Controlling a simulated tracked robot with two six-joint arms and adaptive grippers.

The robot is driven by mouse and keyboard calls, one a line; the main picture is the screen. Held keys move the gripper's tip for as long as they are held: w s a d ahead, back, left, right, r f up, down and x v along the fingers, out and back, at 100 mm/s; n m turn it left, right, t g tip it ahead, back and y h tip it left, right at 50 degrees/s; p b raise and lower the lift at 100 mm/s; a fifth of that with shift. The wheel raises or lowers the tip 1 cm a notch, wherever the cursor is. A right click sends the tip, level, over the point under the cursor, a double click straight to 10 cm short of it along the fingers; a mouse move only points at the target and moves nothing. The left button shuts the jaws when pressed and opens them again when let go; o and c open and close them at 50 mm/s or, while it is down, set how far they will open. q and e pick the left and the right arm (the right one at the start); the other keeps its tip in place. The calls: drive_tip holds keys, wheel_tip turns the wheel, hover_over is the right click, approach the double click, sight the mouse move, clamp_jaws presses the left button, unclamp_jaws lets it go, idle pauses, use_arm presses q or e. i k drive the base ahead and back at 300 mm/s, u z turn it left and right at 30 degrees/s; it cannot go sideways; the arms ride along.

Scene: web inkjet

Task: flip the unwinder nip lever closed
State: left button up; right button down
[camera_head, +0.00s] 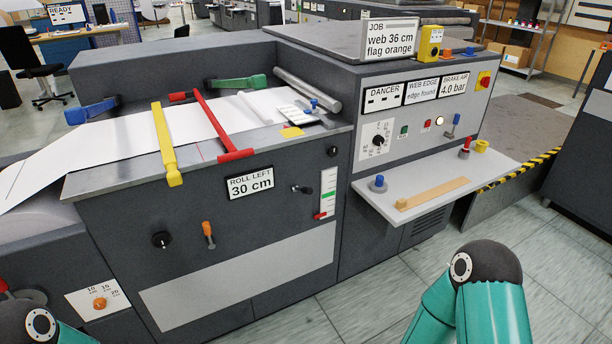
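The unwinder section (110,220) of a dark grey press stands at the left, with a white web over its top. No lever is labelled as the nip lever, so I cannot tell which one it is. Candidates on this section are an orange-handled lever (208,234) on the front face, pointing up, and a short black-knobbed lever (302,189) to its right. A blue lever (92,110) and a green lever (236,83) lie beyond the web. Parts of both my arms show at the bottom edge; neither gripper is in view.
A yellow bar (165,140) and a red bar (211,125) lie across the web. A white shelf (400,213) juts out at the right, holding a blue knob (378,183) and a wooden strip (433,194). The floor (350,300) in front is clear.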

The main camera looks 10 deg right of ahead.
sight(295, 189)
drive_tip(key=i, duration=0.9)
drive_tip(key=z, duration=0.05)
